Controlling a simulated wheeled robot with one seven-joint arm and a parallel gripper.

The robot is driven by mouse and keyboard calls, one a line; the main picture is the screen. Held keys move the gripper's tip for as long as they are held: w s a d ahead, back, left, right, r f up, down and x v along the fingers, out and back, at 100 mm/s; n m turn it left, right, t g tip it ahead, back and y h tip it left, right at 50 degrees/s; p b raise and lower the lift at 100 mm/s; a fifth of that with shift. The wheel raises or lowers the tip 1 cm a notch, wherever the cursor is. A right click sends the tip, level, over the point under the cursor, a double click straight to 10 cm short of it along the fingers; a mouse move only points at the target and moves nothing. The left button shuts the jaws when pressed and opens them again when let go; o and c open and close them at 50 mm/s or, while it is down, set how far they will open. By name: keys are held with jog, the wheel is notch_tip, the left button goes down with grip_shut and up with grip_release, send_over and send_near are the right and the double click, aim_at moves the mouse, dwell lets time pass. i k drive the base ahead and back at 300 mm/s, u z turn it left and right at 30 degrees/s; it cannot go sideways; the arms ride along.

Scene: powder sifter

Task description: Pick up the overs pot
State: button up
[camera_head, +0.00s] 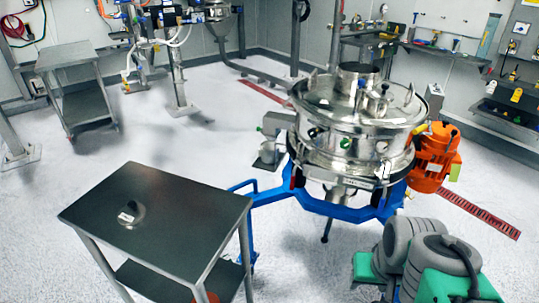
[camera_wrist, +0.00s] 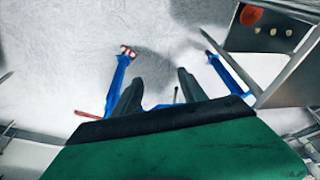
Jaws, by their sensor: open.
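A small steel vessel (camera_head: 268,153), which looks like the overs pot, is at the left side of the round steel sifter (camera_head: 352,128), below its side outlet box (camera_head: 277,124). I cannot tell what it rests on. I cannot pick it out in the wrist view. My gripper (camera_wrist: 157,80) shows in the wrist view with its two dark fingers apart and nothing between them but pale floor and part of the blue stand. My fingertips do not show clearly in the head view.
The sifter's blue stand (camera_head: 345,208) has legs reaching outward; an orange motor (camera_head: 433,158) is at its right. A dark-topped steel table (camera_head: 175,200) at front left holds a small labelled dark item (camera_head: 131,215). An orange object (camera_wrist: 251,16) shows at upper right in the wrist view.

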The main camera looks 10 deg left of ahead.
aim_at(266, 149)
jog(key=u, duration=2.8)
jog(key=i, duration=4.85)
jog(key=z, duration=3.35)
jog(key=i, duration=3.25)
